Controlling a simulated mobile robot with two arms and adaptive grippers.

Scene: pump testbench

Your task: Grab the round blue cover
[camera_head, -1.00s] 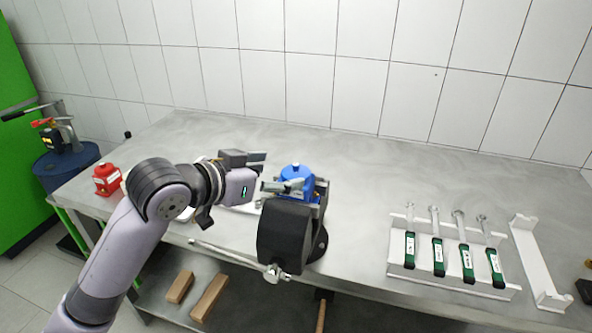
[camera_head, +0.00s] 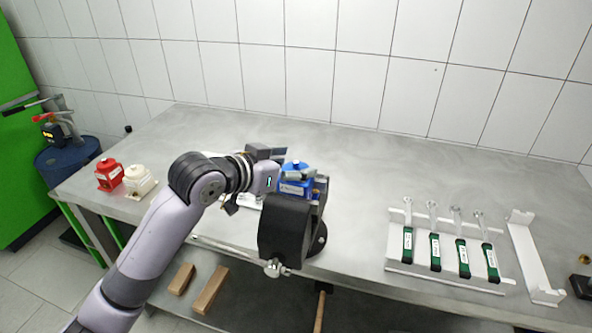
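The round blue cover (camera_head: 295,166) sits on top of a blue pump body (camera_head: 297,187) with a white label. The body is held in the dark vise (camera_head: 285,228) near the table's front edge. My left gripper (camera_head: 296,163) reaches in from the left at the cover's height. Its fingers are apart, one behind the cover and one in front, with part of the cover showing between them. The near finger hides some of the cover. I cannot tell whether either finger touches it. My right gripper is not in view.
A white rack (camera_head: 440,268) with several green-handled wrenches stands at the right, beside a white bracket (camera_head: 533,258). A red pump (camera_head: 109,175) and a white pump (camera_head: 139,182) stand at the left end. The table (camera_head: 370,170) behind the vise is clear.

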